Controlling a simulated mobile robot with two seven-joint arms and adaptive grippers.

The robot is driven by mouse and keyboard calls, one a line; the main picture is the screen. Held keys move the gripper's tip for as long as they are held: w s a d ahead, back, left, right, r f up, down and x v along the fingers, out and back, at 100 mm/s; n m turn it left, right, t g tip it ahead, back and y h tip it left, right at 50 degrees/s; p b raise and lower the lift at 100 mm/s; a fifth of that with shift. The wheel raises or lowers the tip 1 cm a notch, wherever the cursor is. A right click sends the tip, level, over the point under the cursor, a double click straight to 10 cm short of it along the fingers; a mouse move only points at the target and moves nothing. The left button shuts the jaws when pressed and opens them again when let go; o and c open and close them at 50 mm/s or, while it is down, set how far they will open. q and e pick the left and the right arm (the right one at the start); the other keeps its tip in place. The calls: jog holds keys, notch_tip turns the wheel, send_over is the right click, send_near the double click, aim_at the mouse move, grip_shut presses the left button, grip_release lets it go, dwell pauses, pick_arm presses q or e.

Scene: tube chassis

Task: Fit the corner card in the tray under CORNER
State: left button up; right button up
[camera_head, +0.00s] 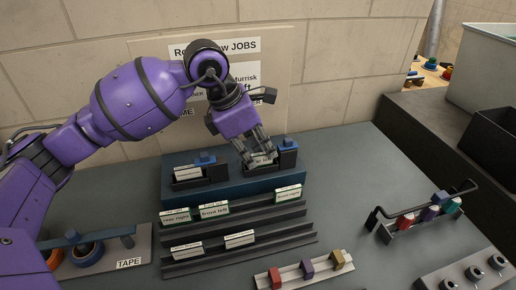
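My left gripper (259,156) reaches down from the arm at the upper left to the right-hand tray on the blue stand (235,187). A white card with a green top edge (264,161) is at its fingertips, in or just above that tray; its print is too small to read. I cannot tell whether the fingers press on it. The left-hand tray holds a white card (188,173). The upper black rack holds cards reading rear right (174,217), front left (214,211) and front right (288,193). My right gripper is not in view.
A lower rack (290,236) holds two white cards. A poster (280,62) on the wall is partly hidden by my arm. A tape holder (130,263) is at left, a handled carrier (420,219) at right, and a coloured-block strip (304,272) in front.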

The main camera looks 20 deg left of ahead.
pick_arm(q)
jog(key=shift+o, duration=1.3)
jog(key=shift+r, duration=0.1)
jog(key=v, duration=1.2)
